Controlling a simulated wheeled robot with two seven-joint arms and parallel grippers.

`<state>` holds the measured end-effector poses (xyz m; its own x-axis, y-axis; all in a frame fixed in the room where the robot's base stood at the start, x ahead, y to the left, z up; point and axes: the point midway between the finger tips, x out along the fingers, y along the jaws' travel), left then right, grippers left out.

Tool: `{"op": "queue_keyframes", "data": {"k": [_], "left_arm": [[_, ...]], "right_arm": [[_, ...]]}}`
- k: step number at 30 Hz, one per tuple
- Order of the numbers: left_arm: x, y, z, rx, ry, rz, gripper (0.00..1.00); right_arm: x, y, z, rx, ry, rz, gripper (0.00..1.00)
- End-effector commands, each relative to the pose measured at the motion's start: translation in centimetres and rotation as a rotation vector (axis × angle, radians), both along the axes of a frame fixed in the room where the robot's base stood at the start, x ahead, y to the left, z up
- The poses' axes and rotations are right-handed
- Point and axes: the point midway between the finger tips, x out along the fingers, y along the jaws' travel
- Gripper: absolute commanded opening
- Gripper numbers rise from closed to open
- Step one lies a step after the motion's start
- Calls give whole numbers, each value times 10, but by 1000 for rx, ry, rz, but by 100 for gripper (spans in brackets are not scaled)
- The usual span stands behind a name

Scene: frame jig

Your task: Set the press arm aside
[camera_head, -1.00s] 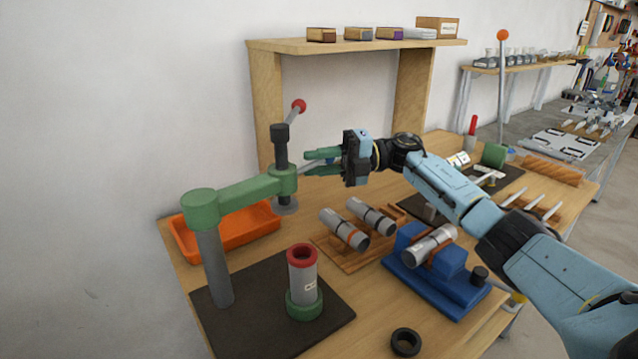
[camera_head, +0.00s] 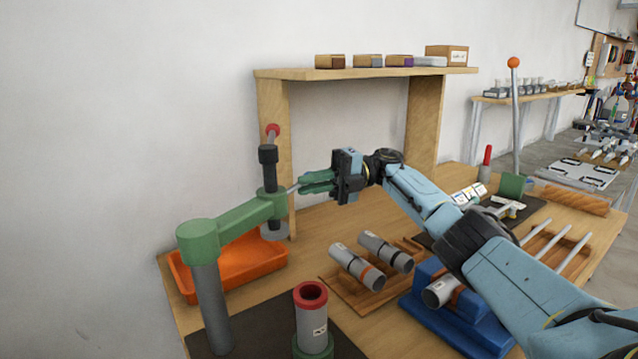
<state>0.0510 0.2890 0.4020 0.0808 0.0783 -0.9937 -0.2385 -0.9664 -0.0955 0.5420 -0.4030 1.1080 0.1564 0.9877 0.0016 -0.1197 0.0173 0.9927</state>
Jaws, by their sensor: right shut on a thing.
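The green press arm (camera_head: 238,222) sits on top of a grey post (camera_head: 211,305) and reaches back and right, over the rear of the orange tray. Its head carries a dark upright spindle (camera_head: 268,167) and a lever with a red ball (camera_head: 272,130). My right gripper (camera_head: 303,186) is at the right of the head, its green fingers shut on a thin grey handle of the press arm. A grey cylinder with a red ring (camera_head: 311,318) stands upright in a green holder in front, clear of the arm. My left gripper is not in view.
The orange tray (camera_head: 250,273) lies behind the post. A wooden rack (camera_head: 335,285) with two grey tubes and a blue fixture (camera_head: 430,318) stand to the right, below my right arm. A wooden shelf (camera_head: 350,74) rises behind.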

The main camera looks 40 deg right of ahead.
Motion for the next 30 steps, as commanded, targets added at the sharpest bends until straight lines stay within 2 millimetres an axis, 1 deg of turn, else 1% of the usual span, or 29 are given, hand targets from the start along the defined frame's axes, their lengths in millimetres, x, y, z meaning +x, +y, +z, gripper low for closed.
{"op": "queue_keyframes", "data": {"k": [1, 2, 3, 7, 8, 17, 20, 22, 24, 25, 26, 27, 28, 29, 30], "left_arm": [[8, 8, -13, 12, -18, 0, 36], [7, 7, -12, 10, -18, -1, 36], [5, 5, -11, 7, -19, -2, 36], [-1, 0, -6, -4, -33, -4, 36], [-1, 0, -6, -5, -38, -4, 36], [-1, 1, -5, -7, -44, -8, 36], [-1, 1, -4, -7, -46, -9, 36], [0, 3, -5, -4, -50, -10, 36], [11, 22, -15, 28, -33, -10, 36], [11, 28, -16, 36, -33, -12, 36], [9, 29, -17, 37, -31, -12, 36], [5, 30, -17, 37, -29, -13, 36], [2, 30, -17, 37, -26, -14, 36], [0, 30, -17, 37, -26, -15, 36], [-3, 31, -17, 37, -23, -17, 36]], "right_arm": [[2, -8, -3, 15, -16, -28, 0], [2, -8, -3, 15, -16, -28, 0], [2, -8, -3, 15, -16, -28, 14], [2, -5, -5, 13, -13, -23, 30], [2, -4, -5, 12, -13, -22, 33], [2, -3, -5, 7, -9, -14, 33], [1, -5, 5, 8, -12, -15, 33], [0, -6, 17, 9, -14, -16, 33], [0, -9, 32, 14, -17, -17, 33], [0, -10, 39, 16, -20, -19, 36], [0, -11, 46, 18, -24, -21, 42], [-1, -13, 55, 21, -26, -24, 53], [-1, -15, 61, 23, -26, -27, 48], [-1, -16, 65, 22, -25, -27, 33], [-1, -16, 72, 23, -25, -26, 33]]}}
